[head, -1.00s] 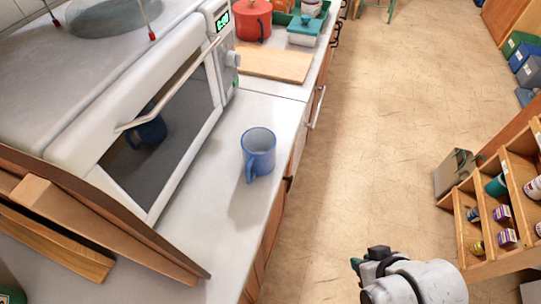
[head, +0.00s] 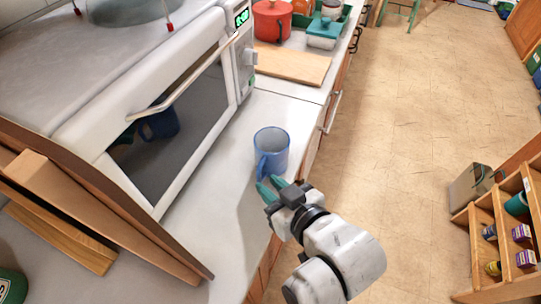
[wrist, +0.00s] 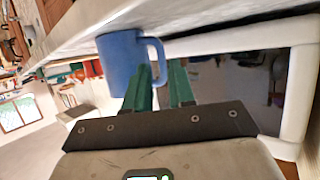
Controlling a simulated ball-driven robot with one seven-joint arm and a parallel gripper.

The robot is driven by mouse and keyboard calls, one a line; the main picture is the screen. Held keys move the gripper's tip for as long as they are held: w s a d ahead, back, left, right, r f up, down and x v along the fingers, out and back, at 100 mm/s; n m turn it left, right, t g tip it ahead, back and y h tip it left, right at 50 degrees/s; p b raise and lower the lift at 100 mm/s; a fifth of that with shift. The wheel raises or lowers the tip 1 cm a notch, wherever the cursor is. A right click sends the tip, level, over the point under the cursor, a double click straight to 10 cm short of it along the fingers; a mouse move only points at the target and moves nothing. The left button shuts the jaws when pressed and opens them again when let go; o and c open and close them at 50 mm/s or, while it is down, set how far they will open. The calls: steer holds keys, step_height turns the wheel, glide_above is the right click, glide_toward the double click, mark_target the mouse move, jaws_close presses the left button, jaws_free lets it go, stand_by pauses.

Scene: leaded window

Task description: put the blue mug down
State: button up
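The blue mug (head: 272,147) stands upright on the white counter in front of the microwave, its handle facing the near side in the head view. In the wrist view the mug (wrist: 120,62) appears upside down, with its handle on the right. My gripper (head: 270,184) is at the handle side of the mug, low over the counter edge. Its two green fingers (wrist: 160,72) are apart, and the handle shows at the gap between their tips. I cannot tell whether either finger touches it.
The white microwave (head: 165,110) stands left of the mug. A wooden board (head: 292,64), a red pot (head: 272,20) and a teal-lidded dish (head: 322,32) are farther back. Bare counter (head: 222,205) lies left of my gripper. A wooden rack (head: 490,235) stands at right.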

mark_target(260, 179)
steer(key=shift+p+x, duration=0.45)
steer(key=shift+x, duration=2.95)
steer(key=shift+a+r, duration=0.1)
steer(key=shift+a, duration=0.05)
steer(key=shift+c, duration=0.2)
jaws_close()
